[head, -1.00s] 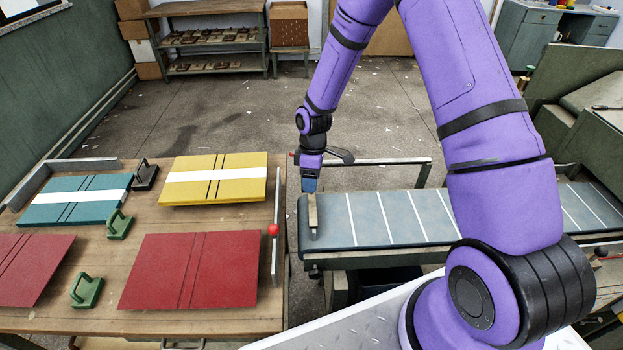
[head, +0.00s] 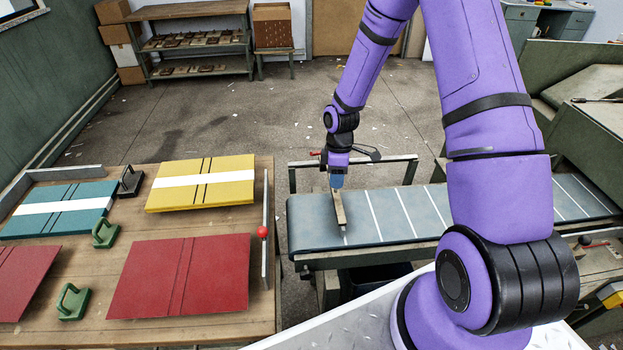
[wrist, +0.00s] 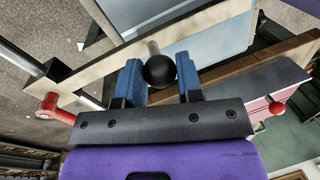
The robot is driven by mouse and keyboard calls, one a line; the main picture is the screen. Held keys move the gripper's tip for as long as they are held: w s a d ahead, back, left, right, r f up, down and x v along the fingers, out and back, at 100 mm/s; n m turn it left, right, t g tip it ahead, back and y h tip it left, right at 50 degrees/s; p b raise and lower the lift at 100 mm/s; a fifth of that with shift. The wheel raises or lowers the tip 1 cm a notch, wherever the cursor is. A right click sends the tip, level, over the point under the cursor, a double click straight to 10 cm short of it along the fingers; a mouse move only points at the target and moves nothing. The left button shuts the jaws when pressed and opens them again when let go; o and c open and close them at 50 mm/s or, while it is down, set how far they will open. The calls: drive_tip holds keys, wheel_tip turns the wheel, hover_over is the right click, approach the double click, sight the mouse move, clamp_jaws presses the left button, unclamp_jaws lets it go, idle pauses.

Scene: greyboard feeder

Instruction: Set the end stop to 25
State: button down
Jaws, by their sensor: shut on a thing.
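The end stop (head: 340,212) is a narrow wooden bar lying across the belt near its left end. My gripper (head: 337,182) is above the bar's far end. In the wrist view, my gripper's blue fingers (wrist: 160,78) are on either side of a black ball knob (wrist: 159,71) on a metal stem and shut on it. The stop bar's near end lies at about the first white line seen on the blue-grey belt (head: 388,222). No scale numbers can be read.
A rail (head: 400,161) runs behind the belt. A red knob (wrist: 48,104) shows at left in the wrist view. A wooden table (head: 100,262) with red, teal and yellow boards stands left of the belt. The belt right of the stop is clear.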

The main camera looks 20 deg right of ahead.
drive_tip(key=s+d, duration=0.4)
drive_tip(key=d, duration=0.9)
drive_tip(key=shift+s+d, duration=0.2)
drive_tip(key=shift+d, duration=0.15)
drive_tip(key=c, duration=0.8)
unclamp_jaws()
drive_tip(key=r, duration=0.3)
drive_tip(key=w+r, duration=0.1)
drive_tip(key=r, duration=0.3)
drive_tip(key=d+r, duration=0.1)
drive_tip(key=r, duration=0.2)
drive_tip(key=shift+w+r, duration=0.3)
drive_tip(key=shift+w, duration=0.1)
